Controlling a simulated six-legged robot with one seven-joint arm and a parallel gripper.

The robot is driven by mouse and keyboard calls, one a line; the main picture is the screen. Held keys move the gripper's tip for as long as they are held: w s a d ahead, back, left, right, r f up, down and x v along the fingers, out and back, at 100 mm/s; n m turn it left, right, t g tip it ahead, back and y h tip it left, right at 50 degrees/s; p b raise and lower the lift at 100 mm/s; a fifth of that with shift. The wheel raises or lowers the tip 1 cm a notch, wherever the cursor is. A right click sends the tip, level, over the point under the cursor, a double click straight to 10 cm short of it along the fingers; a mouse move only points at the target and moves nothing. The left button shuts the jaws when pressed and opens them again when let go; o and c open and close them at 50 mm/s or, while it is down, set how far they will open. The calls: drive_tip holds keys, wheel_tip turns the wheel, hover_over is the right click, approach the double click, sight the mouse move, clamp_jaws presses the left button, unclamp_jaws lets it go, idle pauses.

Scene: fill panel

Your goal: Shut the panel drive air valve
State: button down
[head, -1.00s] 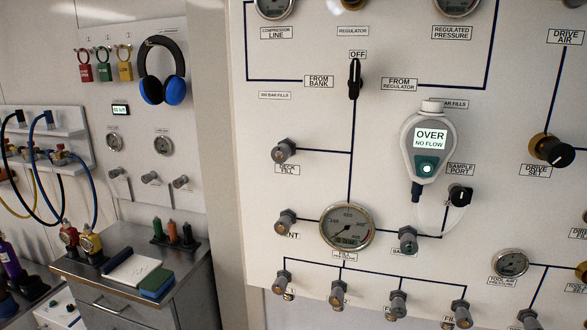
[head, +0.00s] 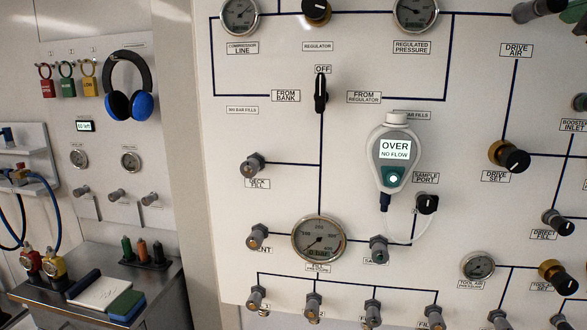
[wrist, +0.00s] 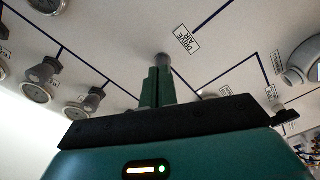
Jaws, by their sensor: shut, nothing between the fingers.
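The drive air label (head: 516,50) is at the upper right of the white panel, with a grey valve (head: 538,10) above it, cut by the top edge. In the wrist view the drive air label (wrist: 184,40) appears rotated. A round grey valve knob (wrist: 162,60) shows beside it, just past my fingertips. My gripper (wrist: 156,72) has its green fingers together, with nothing between them, pointing at this knob. I cannot tell whether the fingertips touch it. They hide part of the knob and its stem. The valve's setting cannot be read.
The drive set knob (head: 508,157) stands below the drive air label. Gauges and several small valves stick out of the panel. A metal cabinet (head: 60,270) stands at lower left.

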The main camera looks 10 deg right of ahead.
drive_tip(key=shift+f, duration=0.1)
drive_tip(key=v, duration=0.6)
drive_tip(key=shift+d, duration=0.25)
drive_tip(key=w+a+f+m+g+y, duration=0.25)
drive_tip(key=a+f, duration=0.45)
drive_tip(key=f, duration=0.5)
drive_tip(key=w+a+f+m+g+y, duration=0.15)
drive_tip(key=w+a+f+g, duration=0.35)
drive_tip(key=f, duration=0.6)
drive_tip(key=s+a+f+m+g, duration=0.1)
drive_tip(key=s+a+f, duration=0.2)
drive_tip(key=f, duration=0.7)
drive_tip(key=s+a+f+m+g, duration=0.2)
drive_tip(key=a+f, duration=0.3)
drive_tip(key=f, duration=0.5)
drive_tip(key=s+a+f+m+g+y, duration=0.1)
drive_tip(key=s+a+f, duration=0.2)
drive_tip(key=f, duration=0.7)
drive_tip(key=shift+s+a+m, duration=0.3)
drive_tip(key=shift+a+m, duration=0.1)
drive_tip(key=shift+a, duration=0.35)
